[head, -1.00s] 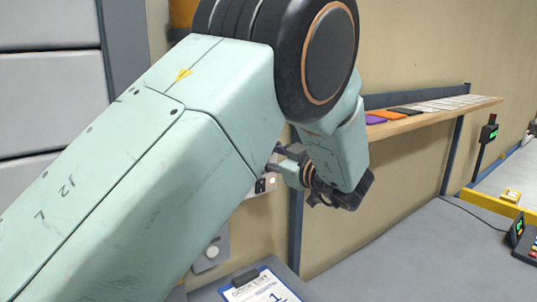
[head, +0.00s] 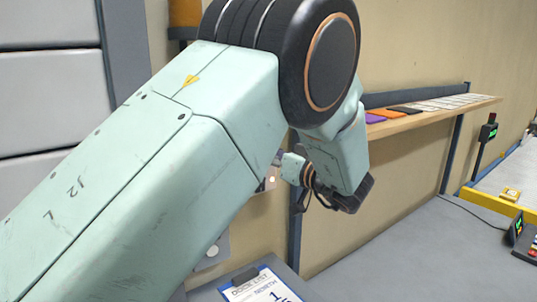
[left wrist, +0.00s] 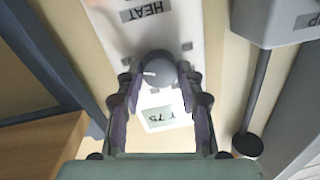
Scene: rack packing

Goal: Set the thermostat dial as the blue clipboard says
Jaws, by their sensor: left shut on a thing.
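The thermostat is a white wall plate (left wrist: 148,40) in the left wrist view, with a HEAT label upside down. Its round grey dial (left wrist: 157,72) carries a short white mark on the left side. A small pale display (left wrist: 166,117) below the dial shows upside-down characters, apparently including 75. My left gripper (left wrist: 155,77) is shut on the dial, one finger on each side. In the head view my arm hides the dial and most of the plate. The blue clipboard (head: 228,290) lies at the bottom, its paper cut off; a large 1 shows. My right gripper is out of view.
A grey box (left wrist: 275,20) is on the wall beside the thermostat, with a dark rod by it. A wooden shelf (head: 440,111) holds purple, orange and black items and several pale cards. The grey table (head: 400,260) is clear in the middle.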

